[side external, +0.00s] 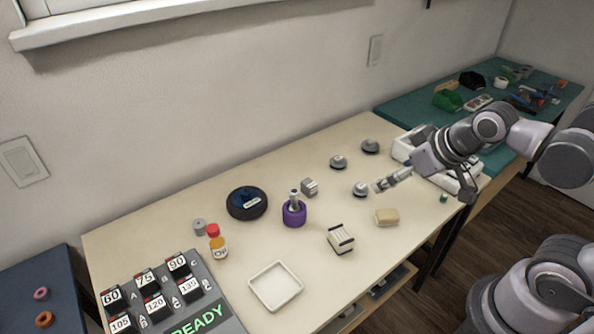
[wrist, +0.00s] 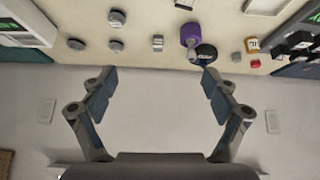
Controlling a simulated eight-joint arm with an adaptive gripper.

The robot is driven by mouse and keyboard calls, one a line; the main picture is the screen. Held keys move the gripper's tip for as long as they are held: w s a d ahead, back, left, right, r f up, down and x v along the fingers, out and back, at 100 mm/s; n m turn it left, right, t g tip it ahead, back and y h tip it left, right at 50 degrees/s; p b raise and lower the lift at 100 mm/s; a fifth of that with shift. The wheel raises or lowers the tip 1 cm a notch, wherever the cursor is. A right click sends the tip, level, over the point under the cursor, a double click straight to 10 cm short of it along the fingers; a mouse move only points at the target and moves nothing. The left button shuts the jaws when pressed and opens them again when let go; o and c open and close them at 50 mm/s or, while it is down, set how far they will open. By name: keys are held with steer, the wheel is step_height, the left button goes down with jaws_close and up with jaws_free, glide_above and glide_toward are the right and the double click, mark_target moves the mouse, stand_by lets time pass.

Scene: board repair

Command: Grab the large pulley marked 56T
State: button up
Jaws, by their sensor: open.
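Three grey round pulley-like pieces sit on the wooden table: one at the back (side external: 369,146), one left of it (side external: 338,162), and one nearer the front (side external: 361,189). They also show at the upper left of the wrist view (wrist: 76,44), (wrist: 115,46), (wrist: 117,18). Their markings are too small to read, so I cannot tell which one, if any, is 56T.
A dark round piece (side external: 246,206), a purple holder (side external: 294,217), a grey block (side external: 310,187), a bottle (side external: 218,246), a slotted block (side external: 341,239) and a tan block (side external: 386,217) stand around. A white tray (side external: 275,287) lies in front. A numbered panel (side external: 215,314) is at left.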

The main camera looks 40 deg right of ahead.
steer(key=w+d+f+n+h, duration=0.25)
steer(key=w+d+n, duration=0.4)
steer(key=w, duration=0.35)
steer(key=w+d+f+n+h, duration=0.2)
steer(key=w+d+n+h, duration=0.2)
steer(key=w+d+n, duration=0.4)
steer(key=n+h, duration=0.4)
steer(key=n, duration=0.6)
glide_toward(370, 146)
steer(key=shift+s+a, duration=0.15)
steer(key=shift+a, duration=0.4)
steer(key=shift+w+d+f, duration=0.2)
steer(key=shift+d+f, duration=0.15)
steer(key=shift+t+h, duration=0.25)
steer(key=shift+t, duration=0.05)
steer(key=x, duration=0.4)
steer(key=shift+w+d+f, duration=0.15)
steer(key=shift+w+d, duration=0.05)
steer(key=shift+d, duration=0.1)
steer(key=shift+x, duration=2.55)
steer(key=shift+s+d, duration=0.15)
steer(key=shift+s, duration=0.05)
steer(key=c, duration=1.2)
